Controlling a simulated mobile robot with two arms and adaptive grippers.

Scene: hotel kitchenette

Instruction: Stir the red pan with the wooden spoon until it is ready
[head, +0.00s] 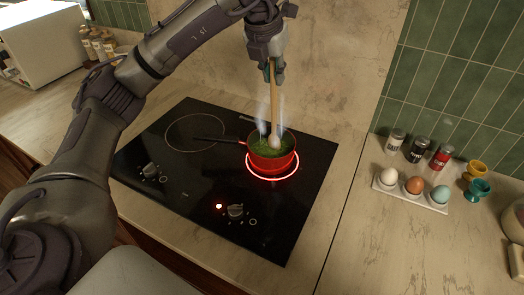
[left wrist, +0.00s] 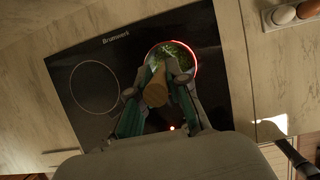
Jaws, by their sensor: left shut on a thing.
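The red pan (head: 272,163) stands on the glowing right ring of the black cooktop, with green contents inside and wisps of steam above. Its dark handle points left. My left gripper (head: 272,76) is above the pan, shut on the wooden spoon (head: 274,105). The spoon is near upright, with its bowl end down in the pan at the green contents. In the left wrist view my left gripper (left wrist: 157,90) closes around the spoon's handle end (left wrist: 156,94), and the green contents of the pan (left wrist: 172,52) show beyond it. My right gripper is not in view.
The black cooktop (head: 190,200) has an unlit left ring and two knobs, with a red light by one. An egg tray (head: 410,191), several shakers (head: 418,149) and egg cups (head: 476,180) stand at the right. The counter between is clear. A white appliance (head: 40,45) is at the back left.

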